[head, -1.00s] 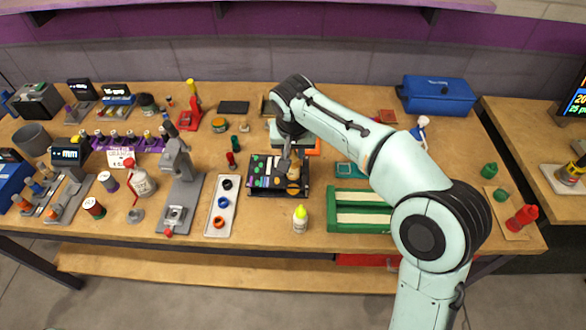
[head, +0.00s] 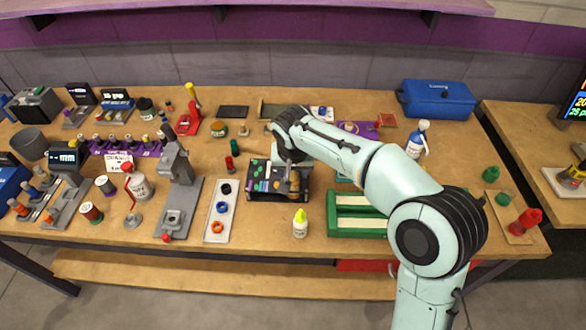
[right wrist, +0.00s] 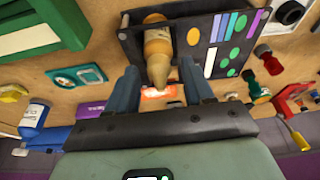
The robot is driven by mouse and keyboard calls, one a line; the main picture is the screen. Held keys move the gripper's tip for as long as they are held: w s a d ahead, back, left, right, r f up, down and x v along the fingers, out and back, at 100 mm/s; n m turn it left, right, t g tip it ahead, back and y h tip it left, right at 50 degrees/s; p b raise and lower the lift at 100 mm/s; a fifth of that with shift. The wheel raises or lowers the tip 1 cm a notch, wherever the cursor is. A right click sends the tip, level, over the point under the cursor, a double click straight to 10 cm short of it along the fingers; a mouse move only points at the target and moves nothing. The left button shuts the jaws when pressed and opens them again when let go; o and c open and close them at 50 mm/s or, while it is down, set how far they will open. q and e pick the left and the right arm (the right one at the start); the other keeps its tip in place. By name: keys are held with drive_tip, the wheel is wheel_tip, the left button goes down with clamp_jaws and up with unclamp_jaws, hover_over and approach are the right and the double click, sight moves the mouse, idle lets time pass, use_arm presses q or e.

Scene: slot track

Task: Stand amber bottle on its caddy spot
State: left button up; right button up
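The amber bottle (right wrist: 158,45) has a tapered tip and stands at the right end of the dark caddy (right wrist: 205,60). In the head view the amber bottle (head: 294,186) is partly hidden by my right gripper (head: 291,171). In the right wrist view my right gripper (right wrist: 162,88) is open, with one finger on each side of the bottle's tip and gaps between. The caddy (head: 262,195) also holds several coloured pieces on its dark top. I cannot tell exactly how the bottle's base sits in it. My left gripper is not in view.
A white bottle with a yellow cap (head: 300,224) stands in front of the caddy. A green tray (head: 358,227) is to the right. A white strip with rings (head: 219,202) lies to the left. A blue-labelled spray bottle (head: 418,139) stands behind my right arm.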

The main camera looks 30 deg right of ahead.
drive_tip(key=shift+r, duration=0.3)
drive_tip(key=p+v, duration=0.2)
drive_tip(key=v, duration=0.9)
drive_tip(key=shift+r, duration=0.4)
drive_tip(key=shift+s+a, duration=0.1)
drive_tip(key=shift+a, duration=0.05)
